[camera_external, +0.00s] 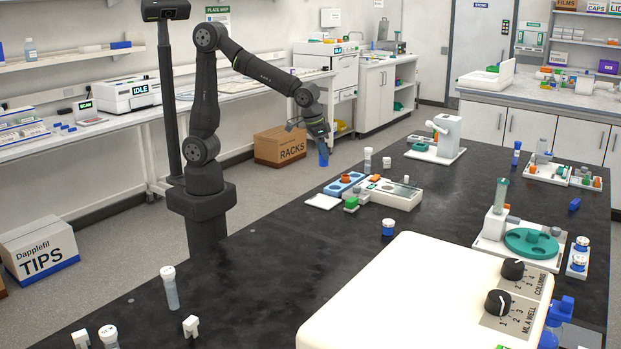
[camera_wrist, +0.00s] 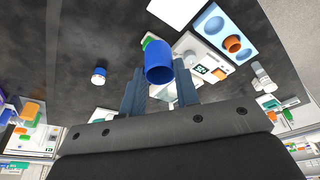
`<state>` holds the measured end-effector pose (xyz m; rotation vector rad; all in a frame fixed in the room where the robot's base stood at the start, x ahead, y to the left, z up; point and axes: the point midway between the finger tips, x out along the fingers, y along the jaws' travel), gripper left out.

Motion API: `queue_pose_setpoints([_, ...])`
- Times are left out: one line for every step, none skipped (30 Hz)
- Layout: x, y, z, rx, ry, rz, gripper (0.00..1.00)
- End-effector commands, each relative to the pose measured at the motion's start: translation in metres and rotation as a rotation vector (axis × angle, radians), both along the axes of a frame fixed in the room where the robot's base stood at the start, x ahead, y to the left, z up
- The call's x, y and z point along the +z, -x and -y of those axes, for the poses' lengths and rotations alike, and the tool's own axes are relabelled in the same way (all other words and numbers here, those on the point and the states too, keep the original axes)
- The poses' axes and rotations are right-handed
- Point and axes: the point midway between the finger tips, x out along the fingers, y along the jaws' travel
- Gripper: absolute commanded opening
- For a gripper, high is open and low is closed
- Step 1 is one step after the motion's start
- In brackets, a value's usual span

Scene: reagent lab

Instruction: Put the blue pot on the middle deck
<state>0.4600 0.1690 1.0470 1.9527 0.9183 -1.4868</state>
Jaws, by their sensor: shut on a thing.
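My gripper (camera_external: 321,140) is shut on the blue pot (camera_external: 323,158), held in the air beyond the left edge of the black bench. In the wrist view the blue pot (camera_wrist: 158,66) sits between the two fingers, its round end toward the camera. A white deck (camera_external: 405,197) with a small screen and a green block stands on the bench to the right of the gripper. A blue tray (camera_external: 333,189) beside it holds an orange pot (camera_wrist: 232,44) between two round recesses. No label shows which deck is the middle one.
A blue-and-white jar (camera_external: 388,228) stands alone on the bench. A white machine (camera_external: 438,140) stands behind, and a station with a green disc (camera_external: 531,242) stands at right. A large white box with knobs (camera_external: 420,290) fills the front.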

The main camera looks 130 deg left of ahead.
Motion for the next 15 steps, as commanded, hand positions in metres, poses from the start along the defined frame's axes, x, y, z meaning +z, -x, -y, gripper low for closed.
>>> queue_pose_setpoints([0.0,-0.01,0.011,-0.034,0.0,0.0,0.07])
queue_pose_setpoints([0.001,-0.015,0.017,-0.055,0.0,0.0,0.07])
queue_pose_setpoints([0.002,-0.022,0.026,-0.085,0.0,-0.001,0.07])
queue_pose_setpoints([0.002,-0.029,0.034,-0.109,0.0,-0.001,0.07])
queue_pose_setpoints([0.003,-0.035,0.043,-0.134,0.0,-0.002,0.07])
queue_pose_setpoints([0.003,-0.044,0.056,-0.173,0.001,-0.004,0.07])
queue_pose_setpoints([0.004,-0.051,0.066,-0.202,0.001,-0.003,0.07])
queue_pose_setpoints([0.004,-0.058,0.078,-0.234,0.002,-0.004,0.07])
queue_pose_setpoints([0.005,-0.067,0.094,-0.277,0.002,-0.004,0.07])
queue_pose_setpoints([0.006,-0.073,0.106,-0.31,0.002,-0.005,0.07])
queue_pose_setpoints([0.006,-0.08,0.119,-0.343,0.002,-0.004,0.07])
queue_pose_setpoints([0.006,-0.087,0.136,-0.387,0.001,-0.005,0.07])
queue_pose_setpoints([0.007,-0.093,0.149,-0.419,0.001,-0.005,0.07])
queue_pose_setpoints([0.008,-0.098,0.163,-0.453,0.002,-0.006,0.07])
queue_pose_setpoints([0.008,-0.104,0.181,-0.497,0.001,-0.007,0.07])
